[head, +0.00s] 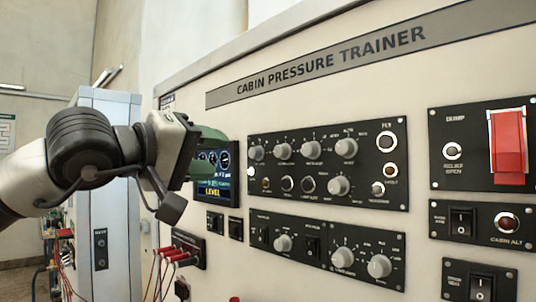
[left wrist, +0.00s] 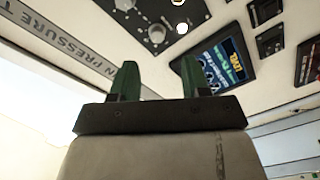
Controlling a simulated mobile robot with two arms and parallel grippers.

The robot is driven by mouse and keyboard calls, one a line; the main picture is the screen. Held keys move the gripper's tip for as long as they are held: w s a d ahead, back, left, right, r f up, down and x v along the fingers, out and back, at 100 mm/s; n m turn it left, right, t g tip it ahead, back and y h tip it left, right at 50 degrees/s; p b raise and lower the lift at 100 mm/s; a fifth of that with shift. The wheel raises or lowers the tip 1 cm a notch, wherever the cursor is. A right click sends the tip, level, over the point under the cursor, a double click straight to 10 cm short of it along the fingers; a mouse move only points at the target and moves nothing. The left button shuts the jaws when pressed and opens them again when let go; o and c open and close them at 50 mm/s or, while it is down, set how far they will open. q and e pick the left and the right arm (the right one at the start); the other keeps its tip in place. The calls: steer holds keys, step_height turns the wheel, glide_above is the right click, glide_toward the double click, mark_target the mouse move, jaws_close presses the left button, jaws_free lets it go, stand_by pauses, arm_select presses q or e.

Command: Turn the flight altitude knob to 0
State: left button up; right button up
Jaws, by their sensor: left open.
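The main black control panel (head: 328,165) carries several grey knobs. Its top row includes a far-left knob (head: 256,153), then a second knob (head: 283,151). The labels are too small to read, so I cannot tell which knob is flight altitude or where it points. My left gripper (head: 208,145) is in front of the small screen, left of the knobs and apart from them. In the left wrist view its two green fingers (left wrist: 158,78) are spread with nothing between them. A grey knob (left wrist: 157,34) shows beyond them.
The screen (head: 217,172) reads LEVEL and is partly covered by my gripper. Red plugs with cables (head: 180,252) stick out below it. A lower knob panel (head: 325,246) and a red guarded switch (head: 508,145) are to the right. The space before the knobs is clear.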

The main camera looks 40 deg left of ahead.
mark_target(251, 153)
arm_select(q)
steer(key=w+p, duration=0.1)
steer(key=w, duration=0.1)
steer(key=w+p, duration=0.1)
steer(key=w, duration=0.1)
steer(key=w+p, duration=0.1)
steer(key=w, duration=0.1)
steer(key=shift+w+r+p, duration=0.25)
steer(key=shift+w+p, duration=0.05)
steer(key=shift+w, duration=0.8)
steer(key=shift+c, duration=0.2)
steer(key=c, duration=0.5)
jaws_close()
steer(key=shift+f, duration=0.1)
arm_select(e)
steer(key=s+r, duration=0.4)
steer(key=shift+s+a+r, duration=0.1)
